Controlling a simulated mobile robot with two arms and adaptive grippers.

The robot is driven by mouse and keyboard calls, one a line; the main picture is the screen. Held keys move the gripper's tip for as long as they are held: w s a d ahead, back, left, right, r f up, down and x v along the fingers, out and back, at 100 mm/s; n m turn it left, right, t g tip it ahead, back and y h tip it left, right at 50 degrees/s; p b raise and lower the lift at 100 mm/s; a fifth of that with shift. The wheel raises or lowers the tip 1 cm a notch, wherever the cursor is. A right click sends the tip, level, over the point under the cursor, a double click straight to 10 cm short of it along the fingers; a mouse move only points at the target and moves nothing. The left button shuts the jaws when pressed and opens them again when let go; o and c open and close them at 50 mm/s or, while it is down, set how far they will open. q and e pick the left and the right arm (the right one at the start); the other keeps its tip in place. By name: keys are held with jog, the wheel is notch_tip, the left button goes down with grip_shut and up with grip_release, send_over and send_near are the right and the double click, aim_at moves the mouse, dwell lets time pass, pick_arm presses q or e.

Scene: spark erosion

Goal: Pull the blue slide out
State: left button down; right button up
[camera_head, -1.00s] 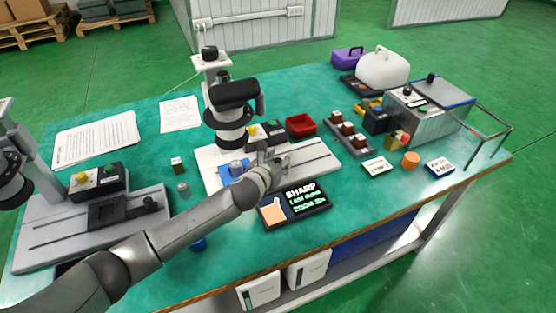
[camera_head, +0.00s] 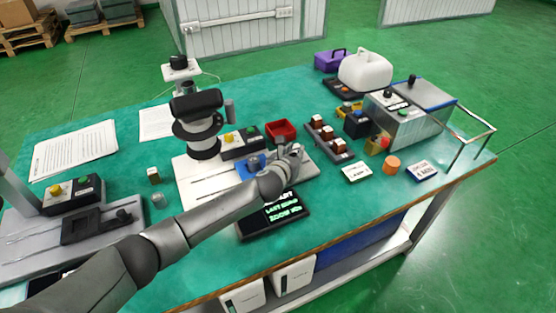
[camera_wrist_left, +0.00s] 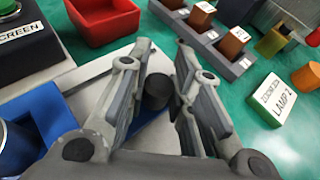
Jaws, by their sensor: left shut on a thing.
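The blue slide (camera_head: 250,166) sits on the white rail base (camera_head: 205,187) of the middle microscope-like device, toward the right part of its grooved track. My left gripper (camera_head: 290,154) is over the right part of the base, just right of the slide, and partly hides it. In the left wrist view, the blue slide (camera_wrist_left: 42,118) lies at the left and runs behind the fingers. A dark round knob (camera_wrist_left: 157,90) sits between the fingers of my left gripper (camera_wrist_left: 160,85), which is shut on it. My right gripper is not in view.
A red bin (camera_head: 281,131) and a button box (camera_head: 241,144) stand behind the base. A dark display panel (camera_head: 275,218) lies in front, under my arm. A row of brown blocks (camera_head: 326,138) and a Lamp 2 card (camera_head: 357,172) are to the right.

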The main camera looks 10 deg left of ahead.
pick_arm(q)
jog(key=shift+w+d+f, duration=0.3)
jog(key=shift+d+f, duration=0.2)
jog(key=shift+d, duration=0.35)
jog(key=shift+r, duration=0.15)
jog(key=c, duration=1.7)
grip_release()
jog(key=o, duration=0.4)
jog(key=shift+w+d, duration=0.1)
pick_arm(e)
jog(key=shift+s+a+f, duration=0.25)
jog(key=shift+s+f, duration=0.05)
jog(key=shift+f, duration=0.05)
pick_arm(q)
jog(key=shift+r, duration=0.1)
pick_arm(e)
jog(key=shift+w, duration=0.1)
pick_arm(q)
jog(key=shift+r, duration=0.1)
